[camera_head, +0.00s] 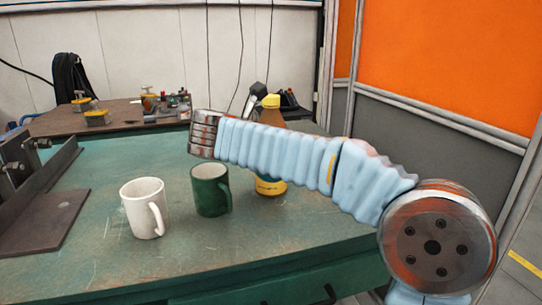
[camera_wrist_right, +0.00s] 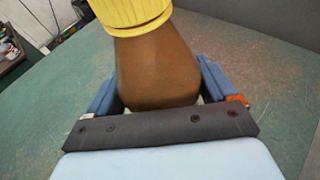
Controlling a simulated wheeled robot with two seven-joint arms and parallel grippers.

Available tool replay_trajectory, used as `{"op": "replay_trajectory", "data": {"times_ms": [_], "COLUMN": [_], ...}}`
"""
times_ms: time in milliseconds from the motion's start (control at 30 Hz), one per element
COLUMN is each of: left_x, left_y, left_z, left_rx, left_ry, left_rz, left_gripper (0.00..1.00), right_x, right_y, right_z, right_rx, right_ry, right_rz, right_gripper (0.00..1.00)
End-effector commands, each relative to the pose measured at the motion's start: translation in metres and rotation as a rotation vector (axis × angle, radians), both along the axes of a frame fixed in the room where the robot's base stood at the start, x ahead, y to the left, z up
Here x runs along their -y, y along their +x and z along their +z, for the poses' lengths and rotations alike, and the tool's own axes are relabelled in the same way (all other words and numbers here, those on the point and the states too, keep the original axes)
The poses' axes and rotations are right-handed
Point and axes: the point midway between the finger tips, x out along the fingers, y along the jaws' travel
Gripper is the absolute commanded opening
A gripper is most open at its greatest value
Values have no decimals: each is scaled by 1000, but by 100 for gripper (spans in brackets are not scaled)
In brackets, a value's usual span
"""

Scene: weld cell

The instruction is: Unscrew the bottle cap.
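The bottle stands on the green table, with its yellow cap (camera_head: 271,101) on top and brown neck (camera_head: 270,115) below it. My right arm hides its middle, and a yellow-labelled lower part (camera_head: 270,187) shows under the arm. In the right wrist view, the ribbed yellow cap (camera_wrist_right: 137,14) is at the top and the brown bottle body (camera_wrist_right: 155,70) runs down from it. My right gripper (camera_wrist_right: 160,85) has its blue fingers on either side of the body, close to it. Whether they press on it cannot be told. My left gripper is not in view.
A white mug (camera_head: 142,208) and a dark green mug (camera_head: 210,190) stand left of the bottle on the green table (camera_head: 85,240). A metal angle fixture (camera_head: 40,215) is at the table's left. A brown table (camera_head: 120,115) with tools stands behind.

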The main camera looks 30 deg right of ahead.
Motion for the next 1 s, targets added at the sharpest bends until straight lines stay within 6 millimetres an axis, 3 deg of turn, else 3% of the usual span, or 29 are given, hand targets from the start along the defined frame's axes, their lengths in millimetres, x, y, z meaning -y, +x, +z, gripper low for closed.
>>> {"op": "replay_trajectory", "data": {"times_ms": [33,200,567,733,1000], "left_x": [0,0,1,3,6], "left_y": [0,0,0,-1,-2], "left_z": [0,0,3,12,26], "left_rx": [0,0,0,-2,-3], "left_ry": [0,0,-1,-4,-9], "left_rz": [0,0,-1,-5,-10], "left_gripper": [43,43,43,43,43], "right_x": [0,0,0,0,-39], "right_y": [0,0,0,0,-37], "right_z": [0,1,9,36,99], "right_rx": [0,1,2,5,6], "right_ry": [0,0,0,1,1], "right_rz": [0,0,-1,-2,4], "right_gripper": [59,35,35,35,35]}}
